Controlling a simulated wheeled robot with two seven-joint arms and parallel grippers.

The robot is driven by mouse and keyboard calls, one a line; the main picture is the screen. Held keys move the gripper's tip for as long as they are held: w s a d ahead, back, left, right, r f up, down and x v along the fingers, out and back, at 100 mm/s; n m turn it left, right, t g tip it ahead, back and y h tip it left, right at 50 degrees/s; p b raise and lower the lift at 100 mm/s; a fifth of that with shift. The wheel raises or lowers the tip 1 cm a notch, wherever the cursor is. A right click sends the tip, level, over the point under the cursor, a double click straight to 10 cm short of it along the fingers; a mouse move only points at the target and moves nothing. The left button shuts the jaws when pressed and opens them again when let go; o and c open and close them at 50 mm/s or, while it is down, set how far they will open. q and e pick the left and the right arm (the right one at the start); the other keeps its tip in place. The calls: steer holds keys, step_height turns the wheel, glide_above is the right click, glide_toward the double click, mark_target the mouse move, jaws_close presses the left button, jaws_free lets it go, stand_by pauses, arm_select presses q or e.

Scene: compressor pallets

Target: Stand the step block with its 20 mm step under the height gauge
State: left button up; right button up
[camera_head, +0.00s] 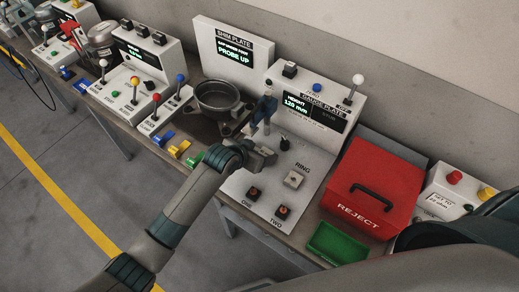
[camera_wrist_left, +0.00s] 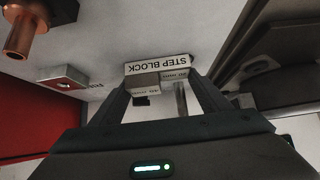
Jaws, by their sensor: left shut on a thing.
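My left gripper (camera_head: 265,153) is low over the gauge plate (camera_head: 240,185), in front of the height display (camera_head: 298,103), which reads 120 mm. In the left wrist view, the gripper (camera_wrist_left: 158,80) is shut on the white step block (camera_wrist_left: 157,68). The words STEP BLOCK show on its long face, and smaller labels on its steps are too blurred to read surely. The head view hides the block behind the gripper. I cannot tell whether the block touches the plate. My right gripper is out of view.
The ring block (camera_head: 294,179) and the posts ONE (camera_head: 253,194) and TWO (camera_head: 282,212) stand on the plate's right and front. A red REJECT box (camera_head: 370,185) and green tray (camera_head: 337,242) lie to the right. A dark round pot (camera_head: 217,98) stands behind left.

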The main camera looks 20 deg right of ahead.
arm_select(q)
steer(key=o, duration=1.9)
steer(key=shift+f, duration=0.1)
steer(key=shift+o, duration=0.2)
steer(key=b+v, duration=0.2)
steer(key=v, duration=1)
